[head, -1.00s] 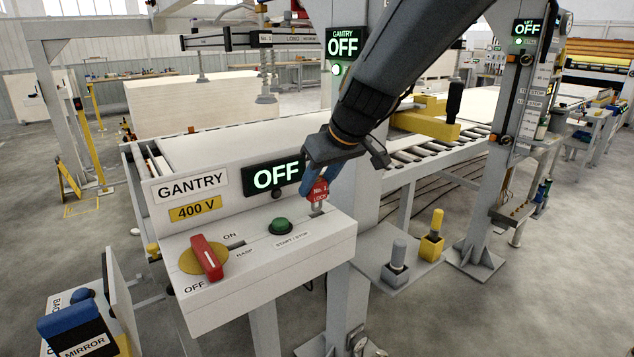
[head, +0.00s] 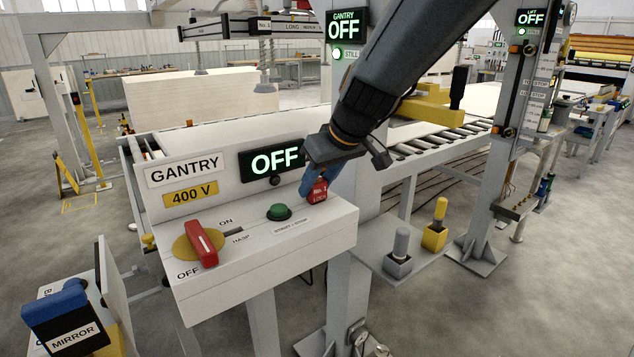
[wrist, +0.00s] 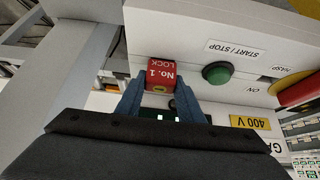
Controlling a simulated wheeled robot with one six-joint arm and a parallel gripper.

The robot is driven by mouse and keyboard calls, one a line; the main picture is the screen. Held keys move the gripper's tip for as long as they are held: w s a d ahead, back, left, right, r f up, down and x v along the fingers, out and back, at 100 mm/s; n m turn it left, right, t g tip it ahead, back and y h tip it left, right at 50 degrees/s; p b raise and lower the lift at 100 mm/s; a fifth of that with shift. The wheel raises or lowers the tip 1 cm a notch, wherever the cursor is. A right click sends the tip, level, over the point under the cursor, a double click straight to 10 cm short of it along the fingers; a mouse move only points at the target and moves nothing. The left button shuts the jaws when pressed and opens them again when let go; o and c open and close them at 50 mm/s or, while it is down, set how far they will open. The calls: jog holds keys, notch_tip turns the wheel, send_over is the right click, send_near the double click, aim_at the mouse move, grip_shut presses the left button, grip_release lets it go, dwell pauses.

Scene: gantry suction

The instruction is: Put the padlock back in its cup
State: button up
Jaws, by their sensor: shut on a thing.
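The padlock is a small red block (head: 318,190) marked "No. 1 LOCK"; it also shows in the wrist view (wrist: 161,76). My gripper (head: 313,184) is shut on it, with one blue finger on each side in the wrist view (wrist: 158,92). The padlock is low at the right end of the white panel's top, right of the green START/STOP button. Its shackle is not visible now. I cannot make out the cup; the spot under the padlock is hidden, so I cannot tell whether it is seated.
The white control panel (head: 270,262) carries the green button (head: 279,212) and a red rotary handle (head: 201,244) pointing to OFF. The gantry displays read OFF. A grey post (head: 345,270) stands behind the panel's right end. A low shelf with grey and yellow holders (head: 434,236) is to the right.

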jog(key=o, duration=1.2)
jog(key=shift+f, duration=0.1)
jog(key=v, duration=0.7)
jog(key=shift+s+d+r, duration=0.15)
jog(key=shift+s+r, duration=0.05)
jog(key=shift+r, duration=0.15)
